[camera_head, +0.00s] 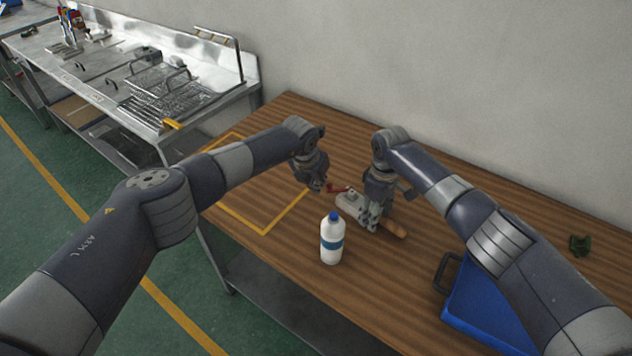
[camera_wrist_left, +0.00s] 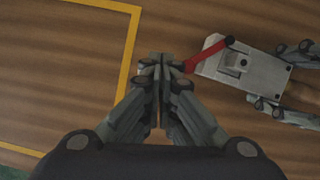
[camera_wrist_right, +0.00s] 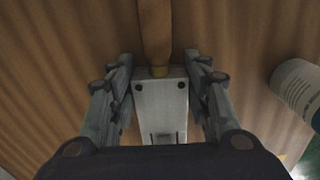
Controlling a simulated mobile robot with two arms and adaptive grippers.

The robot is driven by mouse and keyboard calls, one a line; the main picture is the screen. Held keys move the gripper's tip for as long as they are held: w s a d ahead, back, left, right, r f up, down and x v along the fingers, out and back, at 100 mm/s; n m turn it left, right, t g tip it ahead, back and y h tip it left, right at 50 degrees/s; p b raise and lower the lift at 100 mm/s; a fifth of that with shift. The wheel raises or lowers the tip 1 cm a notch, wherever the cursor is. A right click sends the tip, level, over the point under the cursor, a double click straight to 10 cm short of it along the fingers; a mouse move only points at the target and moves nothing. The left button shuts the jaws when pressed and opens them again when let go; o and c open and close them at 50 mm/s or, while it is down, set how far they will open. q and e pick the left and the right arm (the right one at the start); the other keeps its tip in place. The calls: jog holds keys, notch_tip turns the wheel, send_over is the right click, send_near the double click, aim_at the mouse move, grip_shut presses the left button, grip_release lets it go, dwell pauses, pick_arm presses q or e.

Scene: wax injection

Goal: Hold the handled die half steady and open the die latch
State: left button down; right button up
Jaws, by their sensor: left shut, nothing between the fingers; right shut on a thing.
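The die half (camera_head: 348,204) is a pale metal block on the wooden table, with a wooden handle (camera_head: 396,230) at its right end. The handle also shows in the right wrist view (camera_wrist_right: 155,35). A red latch lever (camera_wrist_left: 207,53) sticks out from the die's left end. My right gripper (camera_head: 371,222) is shut on the die half, with one finger along each side of the block (camera_wrist_right: 160,105). My left gripper (camera_wrist_left: 160,62) is shut and empty, its fingertips beside the free end of the red lever. I cannot tell whether they touch it.
A white bottle with a blue cap (camera_head: 332,242) stands in front of the die. A yellow outline (camera_head: 265,233) marks the table at left.

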aim_at(331, 190)
pick_arm(q)
jog(key=shift+s+d, duration=0.25)
jog(key=shift+d, duration=0.3)
jog(key=shift+r, duration=0.2)
jog(key=a+v, duration=0.1)
jog(key=v, duration=0.8)
jog(key=s+n+t+h, duration=0.1)
jog(key=s+n+h, duration=0.45)
jog(key=n, duration=1.85)
jog(key=d+f, duration=0.1)
jog(key=f, duration=0.1)
jog(key=d+f+y, duration=0.1)
jog(key=d+f, duration=0.1)
jog(key=f, duration=0.1)
jog(key=w+d+f+y, duration=0.1)
jog(key=f, duration=0.1)
jog(key=shift+w+d+f+y, duration=0.15)
jog(key=shift+f+y, duration=0.05)
jog(key=shift+y, duration=0.05)
jog(key=w, duration=0.2)
jog(key=shift+w+d+f, duration=0.25)
jog(key=shift+w+f, duration=0.05)
jog(key=shift+w, duration=0.9)
